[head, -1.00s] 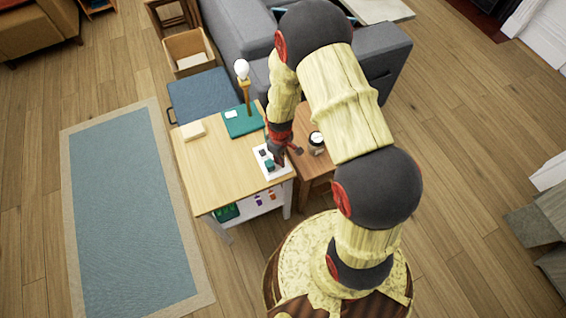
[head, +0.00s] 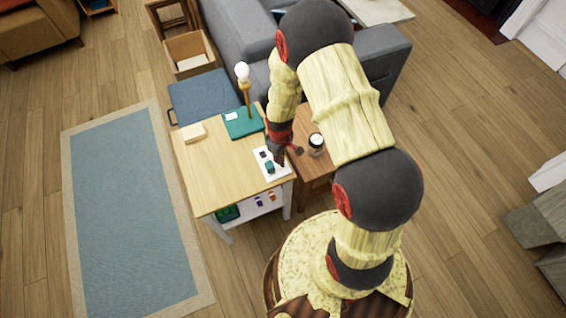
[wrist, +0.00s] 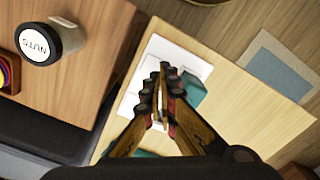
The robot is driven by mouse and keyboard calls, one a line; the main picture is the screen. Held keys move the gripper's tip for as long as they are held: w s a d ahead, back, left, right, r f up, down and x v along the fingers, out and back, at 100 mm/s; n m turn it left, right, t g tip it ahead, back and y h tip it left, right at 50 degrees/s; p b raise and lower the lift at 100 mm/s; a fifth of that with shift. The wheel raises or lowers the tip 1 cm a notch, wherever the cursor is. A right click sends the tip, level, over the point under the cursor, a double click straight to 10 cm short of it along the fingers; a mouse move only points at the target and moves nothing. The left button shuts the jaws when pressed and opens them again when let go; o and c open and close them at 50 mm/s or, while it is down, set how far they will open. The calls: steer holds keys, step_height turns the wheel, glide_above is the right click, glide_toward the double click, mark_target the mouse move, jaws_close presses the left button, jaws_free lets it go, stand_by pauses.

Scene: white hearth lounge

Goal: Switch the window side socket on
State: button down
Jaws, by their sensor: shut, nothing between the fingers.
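A white socket panel (head: 278,176) lies on the right edge of the light wooden table, with a small dark part (head: 263,154) and a teal block (head: 269,167) on it. My gripper (head: 281,163) is over the panel's right side, pointing down. In the wrist view the shut, empty fingers (wrist: 162,75) cover part of the white panel (wrist: 166,51); the teal block (wrist: 192,92) sits just right of them. I cannot tell whether the fingertips touch the panel. The switches are hidden or too small to make out, and their state does not show.
The light wooden table (head: 215,180) also carries a teal mat (head: 238,128), a bulb lamp (head: 243,75) and a cream block (head: 193,132). A nuts jar (head: 316,146) stands on the brown side table (head: 310,170). A grey sofa (head: 225,38) is behind.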

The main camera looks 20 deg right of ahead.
steer(key=shift+r+p, duration=1.55)
steer(key=shift+r, duration=0.85)
steer(key=shift+s+m, duration=0.3)
steer(key=s+m+g, duration=0.1)
steer(key=s+g, duration=0.1)
steer(key=s, duration=0.3)
steer(key=s+r+m+t, duration=0.1)
steer(key=s+r+t, duration=0.1)
steer(key=r, duration=1.2)
steer(key=s+a+r+m+t, duration=0.1)
steer(key=s+r, duration=0.4)
steer(key=r, duration=1)
steer(key=s+a+r+m+t, duration=0.1)
steer(key=s+r+t, duration=0.3)
steer(key=r, duration=1.1)
steer(key=shift+m+t, duration=0.3)
steer(key=shift+m, duration=0.4)
